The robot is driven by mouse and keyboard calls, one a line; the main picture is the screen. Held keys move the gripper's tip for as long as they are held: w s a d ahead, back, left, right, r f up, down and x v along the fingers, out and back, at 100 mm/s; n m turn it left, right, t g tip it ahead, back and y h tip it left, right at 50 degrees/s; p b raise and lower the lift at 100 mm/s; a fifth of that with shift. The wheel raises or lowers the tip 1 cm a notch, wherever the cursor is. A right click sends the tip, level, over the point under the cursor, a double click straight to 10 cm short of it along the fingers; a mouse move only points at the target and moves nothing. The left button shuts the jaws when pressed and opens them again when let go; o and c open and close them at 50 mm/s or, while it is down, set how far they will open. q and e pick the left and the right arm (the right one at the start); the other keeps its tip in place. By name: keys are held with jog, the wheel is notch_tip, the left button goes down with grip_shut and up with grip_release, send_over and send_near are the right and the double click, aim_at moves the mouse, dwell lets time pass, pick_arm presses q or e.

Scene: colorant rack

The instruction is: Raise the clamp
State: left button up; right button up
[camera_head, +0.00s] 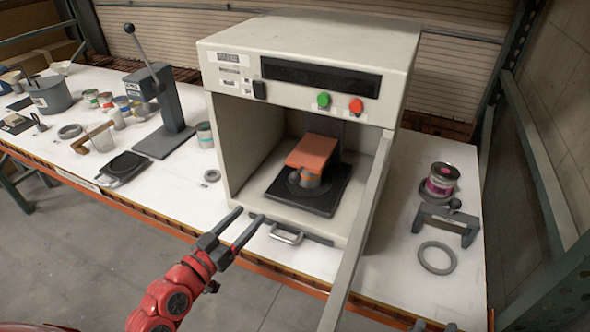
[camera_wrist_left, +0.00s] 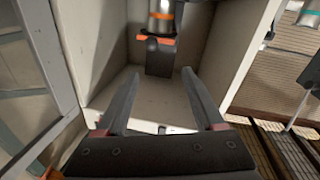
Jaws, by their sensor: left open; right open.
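The orange clamp plate (camera_head: 312,152) sits low inside the open machine (camera_head: 225,160), resting on a can (camera_head: 308,178). The can stands on a black base (camera_head: 322,205). In the left wrist view the can (camera_wrist_left: 163,12) shows at the top, with an orange part (camera_wrist_left: 143,37) near it. My left gripper (camera_head: 251,212) is open and empty, in front of the machine's opening near its lower left edge, apart from the clamp. Its spread fingers (camera_wrist_left: 161,72) point into the chamber. Two dark tips of my right gripper (camera_head: 434,326) barely show, apart, at the bottom edge.
The machine's door (camera_head: 360,235) stands open on the right of the chamber. Green (camera_head: 323,100) and red (camera_head: 356,105) buttons are on the front panel. A pink-labelled can (camera_head: 441,180) and grey ring (camera_head: 437,257) are at right. A lever press (camera_head: 165,110) stands left.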

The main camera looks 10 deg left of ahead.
aim_at(292, 182)
pick_arm(q)
jog(key=shift+m+g+h, duration=0.3)
jog(key=x, duration=0.5)
jog(key=p+x, duration=0.1)
jog(key=x, duration=0.5)
jog(key=d+x, duration=0.1)
jog(key=x, duration=0.4)
jog(key=shift+d+r+p, duration=0.1)
jog(key=shift+d+p, duration=0.1)
jog(key=shift+p, duration=0.15)
jog(key=shift+w+d, duration=0.15)
jog(key=shift+w, duration=0.25)
grip_shut()
